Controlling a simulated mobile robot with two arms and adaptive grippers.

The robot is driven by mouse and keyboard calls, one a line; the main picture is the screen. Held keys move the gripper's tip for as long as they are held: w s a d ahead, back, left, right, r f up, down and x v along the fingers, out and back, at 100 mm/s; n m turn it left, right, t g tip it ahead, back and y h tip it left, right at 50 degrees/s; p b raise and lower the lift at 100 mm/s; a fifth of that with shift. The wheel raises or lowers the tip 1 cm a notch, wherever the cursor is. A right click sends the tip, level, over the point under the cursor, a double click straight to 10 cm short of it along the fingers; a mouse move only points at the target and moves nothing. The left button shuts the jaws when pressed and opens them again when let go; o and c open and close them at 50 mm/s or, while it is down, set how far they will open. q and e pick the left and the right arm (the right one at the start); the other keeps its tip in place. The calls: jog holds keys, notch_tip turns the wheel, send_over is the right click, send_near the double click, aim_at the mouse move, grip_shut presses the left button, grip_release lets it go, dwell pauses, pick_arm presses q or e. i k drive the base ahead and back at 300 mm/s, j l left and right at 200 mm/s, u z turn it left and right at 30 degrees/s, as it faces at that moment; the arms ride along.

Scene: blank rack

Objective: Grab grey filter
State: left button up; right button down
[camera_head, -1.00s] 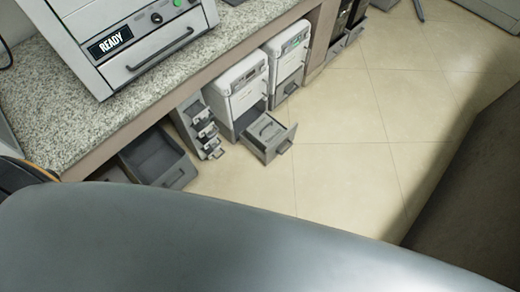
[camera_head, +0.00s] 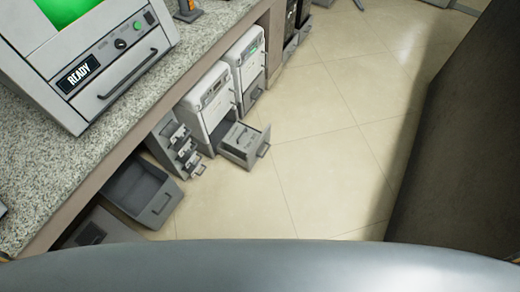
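A grey drawer-like part with a handle (camera_head: 241,144) sticks out from the bottom of a white machine (camera_head: 208,98) under the counter. I cannot tell if this is the grey filter. A narrow grey rack (camera_head: 174,145) holding several small dark-handled pieces stands just left of that machine. A larger open grey bin (camera_head: 143,190) sits further left on the floor. Neither of my grippers shows in the view.
A granite counter (camera_head: 60,165) runs along the left, with a machine reading READY (camera_head: 100,62) on it. A second white machine (camera_head: 246,60) stands behind the first. A dark brown block (camera_head: 465,140) bounds the right side. The tiled floor (camera_head: 320,150) between is clear.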

aim_at(242, 141)
jog(key=i+l+u, duration=0.25)
jog(key=i, duration=0.2)
jog(key=i+l+u, duration=0.3)
jog(key=i, duration=0.15)
